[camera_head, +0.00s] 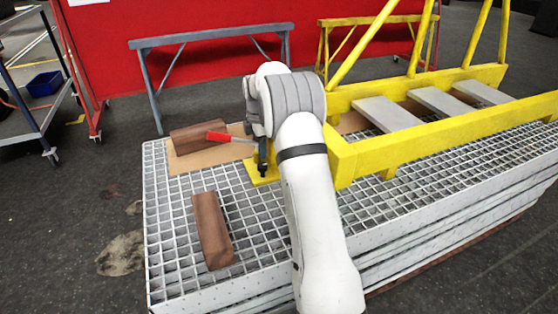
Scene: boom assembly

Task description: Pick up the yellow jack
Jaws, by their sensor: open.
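My white and grey arm reaches from the bottom edge up over the grated platform (170,235). Its end faces away, and my gripper is hidden behind the wrist. No separate yellow jack can be made out for certain. A small flat yellow piece (261,174) shows just left of my arm, next to the yellow boom frame (343,160). A dark upright part (263,155) stands there, below the wrist. A red handle (217,137) points left from near it. Whether these parts belong together cannot be told.
One brown block (212,231) lies on the grating; another (198,137) lies on a tan board (185,162). A grey trestle (212,35) stands behind, before a red panel (190,70). A cart (35,105) is at the left. The front left grating is mostly clear.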

